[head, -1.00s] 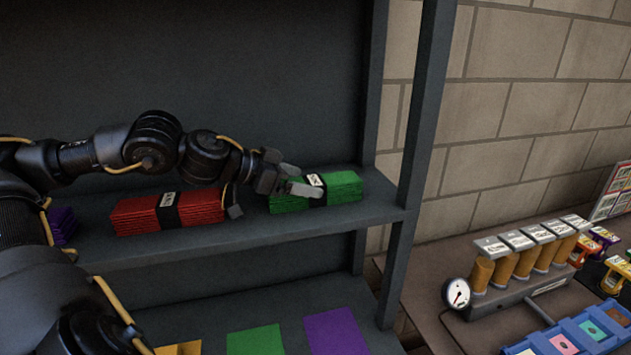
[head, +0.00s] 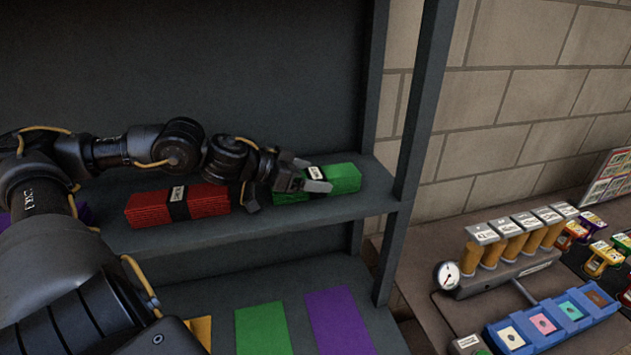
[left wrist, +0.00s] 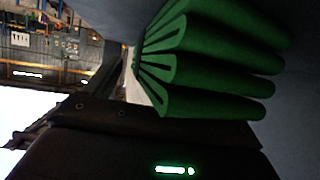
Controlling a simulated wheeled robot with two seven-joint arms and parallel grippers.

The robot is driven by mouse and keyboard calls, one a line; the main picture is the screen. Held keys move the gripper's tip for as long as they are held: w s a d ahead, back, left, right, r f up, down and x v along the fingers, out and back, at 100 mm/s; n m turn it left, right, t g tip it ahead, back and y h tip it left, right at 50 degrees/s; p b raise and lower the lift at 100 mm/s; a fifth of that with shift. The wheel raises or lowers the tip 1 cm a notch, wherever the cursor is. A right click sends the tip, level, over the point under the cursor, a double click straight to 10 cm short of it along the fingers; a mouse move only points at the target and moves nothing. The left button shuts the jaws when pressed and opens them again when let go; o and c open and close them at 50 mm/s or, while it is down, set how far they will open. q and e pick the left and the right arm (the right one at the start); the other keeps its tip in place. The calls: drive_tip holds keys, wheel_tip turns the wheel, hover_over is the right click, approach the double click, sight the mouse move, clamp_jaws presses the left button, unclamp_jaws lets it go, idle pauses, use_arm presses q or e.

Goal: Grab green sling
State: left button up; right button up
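The green sling (head: 343,180) is a folded bundle with a black band and white label, lying on the upper shelf, right of the red one. In the left wrist view its folded green layers (left wrist: 210,65) show very close. My left gripper (head: 311,174) is at the sling's left half, near the label. Its two fingers are apart, one over the far side and one at the near side. Whether they touch the sling cannot be told. They hide part of the bundle. My right gripper is not in view.
A red sling bundle (head: 150,208) lies on the same shelf (head: 250,228), left of the green one. The lower shelf has yellow, green (head: 262,328) and purple (head: 340,322) patches. A shelf post (head: 420,110) stands at the right. Beyond it is a bench with a gauge (head: 446,275).

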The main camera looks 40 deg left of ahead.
sight(309, 174)
use_arm(q)
drive_tip(key=c, duration=1.5)
drive_tip(key=shift+r, duration=0.15)
drive_tip(key=shift+r, duration=0.25)
wheel_tip(309, 174, up, 2)
drive_tip(key=shift+r+b, duration=0.2)
drive_tip(key=shift+b, duration=0.75)
drive_tip(key=s+d+r+b, duration=0.7)
drive_tip(key=s+d+r, duration=0.2)
drive_tip(key=s+r, duration=0.1)
drive_tip(key=shift+s+d, duration=0.25)
